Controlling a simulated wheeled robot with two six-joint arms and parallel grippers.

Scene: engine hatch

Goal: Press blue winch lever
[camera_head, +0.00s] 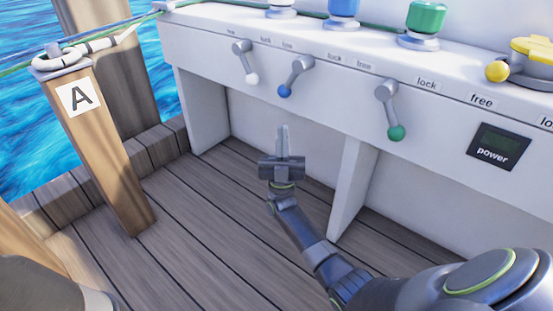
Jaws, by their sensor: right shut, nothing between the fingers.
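The blue winch lever (294,77) is a grey metal handle with a blue knob at its lower end. It hangs from the front of the white console, tilted down to the left. The labels "lock" and "free" stand above the levers. My right gripper (283,134) points up, with its fingers shut and empty. In the picture it is below the blue knob and apart from it. My left gripper is not in view.
A white-knobbed lever (245,62) is to the left and a green-knobbed lever (388,111) to the right. A power display (498,146) is at the right. A wooden post marked A (105,150) stands left. The wooden deck (200,235) is clear.

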